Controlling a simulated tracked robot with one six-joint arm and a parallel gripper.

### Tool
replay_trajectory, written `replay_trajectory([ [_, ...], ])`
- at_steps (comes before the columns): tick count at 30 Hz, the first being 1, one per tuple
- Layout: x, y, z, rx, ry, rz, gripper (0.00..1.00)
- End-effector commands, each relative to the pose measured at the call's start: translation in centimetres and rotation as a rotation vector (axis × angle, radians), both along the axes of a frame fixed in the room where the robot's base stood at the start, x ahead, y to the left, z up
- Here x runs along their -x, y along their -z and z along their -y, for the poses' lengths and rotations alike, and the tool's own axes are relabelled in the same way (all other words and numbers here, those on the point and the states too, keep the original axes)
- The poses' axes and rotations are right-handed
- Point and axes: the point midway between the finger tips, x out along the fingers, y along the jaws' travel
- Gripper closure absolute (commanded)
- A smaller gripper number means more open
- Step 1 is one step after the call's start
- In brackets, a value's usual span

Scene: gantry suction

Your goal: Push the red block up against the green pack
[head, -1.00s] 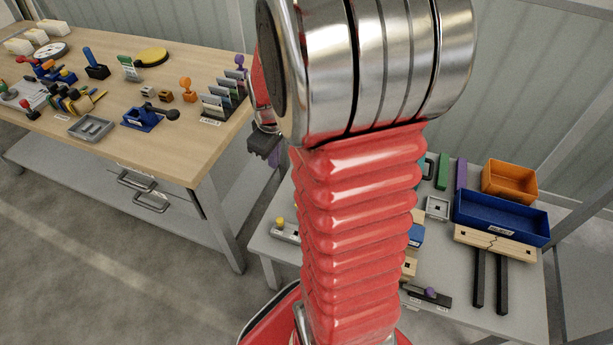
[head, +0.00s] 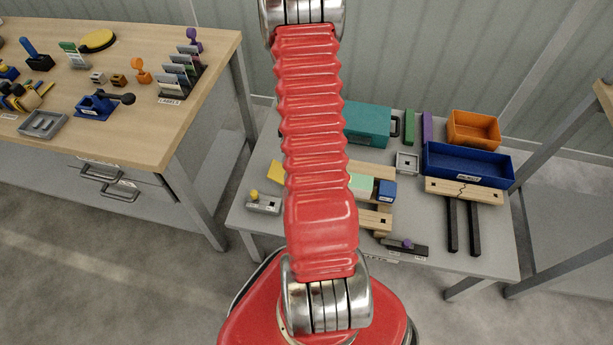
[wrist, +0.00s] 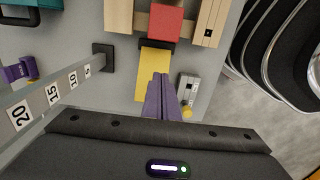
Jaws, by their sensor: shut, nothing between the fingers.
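The red block (wrist: 165,24) shows at the top of the wrist view, between two pale wooden rails (wrist: 208,24). A yellow piece (wrist: 154,74) lies just below it in that view, with a dark strip between them. My gripper (wrist: 161,80) has its purple fingers shut and empty, over or beside the yellow piece and apart from the red block. In the head view the pale green pack (head: 361,186) lies right of my arm, by a blue block (head: 387,191). My arm hides the red block and my gripper there. The green pack is not visible in the wrist view.
A grey fixture with a yellow knob (wrist: 187,92) stands right of my fingers. A numbered scale bar (wrist: 48,92) runs along the left. A teal case (head: 368,124), a blue bin (head: 468,165) and an orange bin (head: 473,128) stand at the table's back.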

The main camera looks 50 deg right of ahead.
Motion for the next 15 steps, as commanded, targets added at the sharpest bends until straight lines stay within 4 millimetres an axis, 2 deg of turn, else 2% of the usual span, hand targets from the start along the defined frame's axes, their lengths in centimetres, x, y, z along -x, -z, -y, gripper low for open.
replay_trajectory([
  [10,-0.02,0.09,-0.03,0.000,0.000,0.000,1.00],
  [15,-0.01,0.96,-0.06,-0.001,0.000,0.000,1.00],
])
